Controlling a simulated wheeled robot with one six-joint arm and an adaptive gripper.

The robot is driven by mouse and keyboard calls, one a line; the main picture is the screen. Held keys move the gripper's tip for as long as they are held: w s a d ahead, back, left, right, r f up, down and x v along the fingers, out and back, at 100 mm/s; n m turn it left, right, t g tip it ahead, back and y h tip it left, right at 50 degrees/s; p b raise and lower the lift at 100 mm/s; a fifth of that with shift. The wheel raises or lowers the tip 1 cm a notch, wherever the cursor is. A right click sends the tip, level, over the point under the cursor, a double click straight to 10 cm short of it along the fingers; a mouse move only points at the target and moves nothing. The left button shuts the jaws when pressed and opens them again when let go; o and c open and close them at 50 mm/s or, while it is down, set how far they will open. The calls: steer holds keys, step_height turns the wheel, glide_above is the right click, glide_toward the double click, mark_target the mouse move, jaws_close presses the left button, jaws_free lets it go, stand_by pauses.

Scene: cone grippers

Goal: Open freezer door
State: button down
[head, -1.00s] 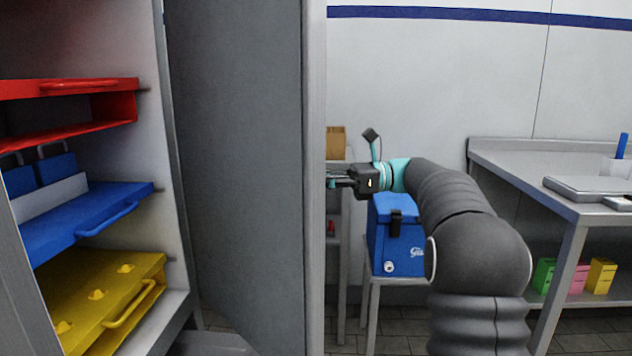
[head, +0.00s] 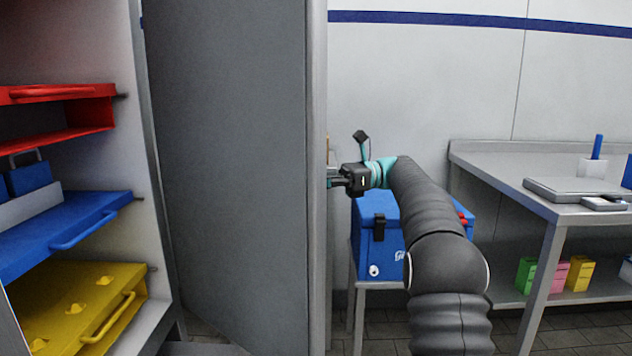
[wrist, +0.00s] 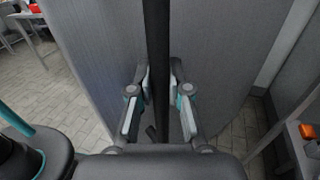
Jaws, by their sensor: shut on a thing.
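The freezer door (head: 235,170) stands swung wide open in the head view, its grey inner face toward me. Left of it, the freezer's inside shows a red shelf (head: 60,92), a blue shelf (head: 65,235) and a yellow shelf (head: 75,300). My gripper (head: 334,179) is at the door's right edge, its fingertips partly hidden behind that edge. In the wrist view, the fingers of my gripper (wrist: 160,90) are shut on a dark upright bar, the door handle (wrist: 155,45), which runs between them in front of the door's outer face.
A blue cool box (head: 378,235) stands on a small stand behind my arm. A steel table (head: 500,170) with a scale (head: 575,190) is at the right, with coloured boxes (head: 553,274) on its lower shelf. Tiled floor shows below.

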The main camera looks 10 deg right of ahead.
steer(key=shift+a+r, duration=0.1)
steer(key=c, duration=1.4)
jaws_free()
steer(key=o, duration=0.3)
steer(key=shift+a, duration=0.25)
steer(key=shift+d+r, duration=0.15)
steer(key=shift+r, duration=2.35)
steer(key=shift+d+r, duration=0.1)
steer(key=shift+r, duration=2.35)
steer(key=shift+r, duration=0.1)
steer(key=shift+w, duration=0.1)
